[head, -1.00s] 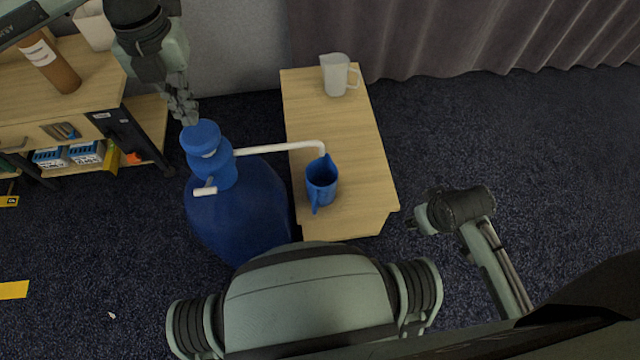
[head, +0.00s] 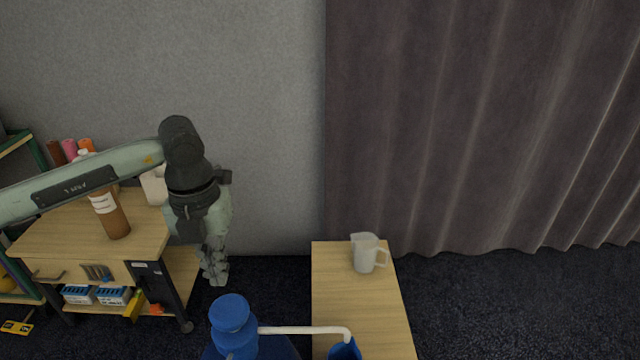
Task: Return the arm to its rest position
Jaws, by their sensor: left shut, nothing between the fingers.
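My left arm comes in from the left edge, and its gripper (head: 216,276) hangs pointing down, shut and empty. The gripper is above and slightly left of the blue pump top (head: 232,314) of the large water bottle, apart from it in the picture. The bottle's body is mostly cut off by the bottom edge. My right gripper is not in view.
A small wooden table (head: 350,290) holds a clear measuring jug (head: 366,252). A white spout (head: 300,330) reaches over a blue jug (head: 345,349), mostly cut off. A wooden cart (head: 60,232) with a brown bottle (head: 110,215) stands left. A curtain (head: 480,120) hangs behind.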

